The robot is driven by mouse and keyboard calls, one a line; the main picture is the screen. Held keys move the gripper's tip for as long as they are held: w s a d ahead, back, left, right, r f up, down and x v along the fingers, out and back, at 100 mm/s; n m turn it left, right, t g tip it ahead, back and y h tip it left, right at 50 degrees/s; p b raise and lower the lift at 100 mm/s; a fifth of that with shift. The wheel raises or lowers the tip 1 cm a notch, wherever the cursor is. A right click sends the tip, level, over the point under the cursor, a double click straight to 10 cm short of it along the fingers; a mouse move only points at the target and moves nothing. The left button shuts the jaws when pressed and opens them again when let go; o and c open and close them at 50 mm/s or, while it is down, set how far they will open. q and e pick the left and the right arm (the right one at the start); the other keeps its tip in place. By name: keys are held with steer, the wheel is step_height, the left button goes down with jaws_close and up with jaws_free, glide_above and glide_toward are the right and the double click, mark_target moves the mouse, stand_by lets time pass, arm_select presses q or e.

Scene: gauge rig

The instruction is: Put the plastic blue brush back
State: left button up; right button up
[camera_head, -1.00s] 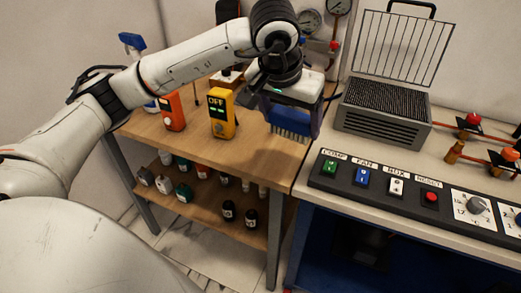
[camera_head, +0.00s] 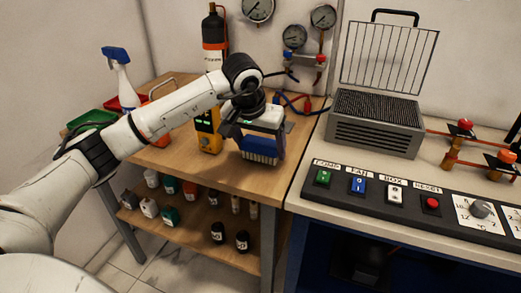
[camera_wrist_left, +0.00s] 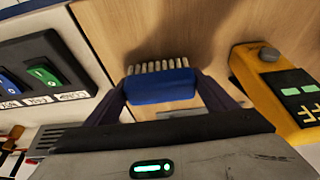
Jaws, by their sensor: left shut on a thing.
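The blue brush (camera_head: 259,148) has a blue plastic body with pale bristles pointing down. My left gripper (camera_head: 264,142) is shut on the brush and holds it over the wooden table (camera_head: 221,175), near its right front part. In the left wrist view the brush (camera_wrist_left: 160,83) sits between the two dark fingers of the left gripper (camera_wrist_left: 160,88), with its bristles toward the wood. Whether the bristles touch the tabletop, I cannot tell. My right gripper is not in view.
A yellow meter (camera_head: 208,132) stands just left of the brush. A spray bottle (camera_head: 121,82), red and green trays (camera_head: 92,121) and a black gas cylinder (camera_head: 214,38) are farther back. A switch panel (camera_head: 380,190) and grill box (camera_head: 375,132) lie to the right. Bottles fill the lower shelf.

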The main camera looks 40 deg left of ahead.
arm_select(q)
steer(key=shift+f, duration=0.5)
steer(key=shift+f, duration=0.2)
steer(key=o, duration=0.9)
steer(key=shift+o, duration=0.2)
steer(key=shift+r, duration=0.25)
steer(key=v, duration=1.2)
steer(key=shift+p, duration=0.3)
steer(key=shift+s+f, duration=0.1)
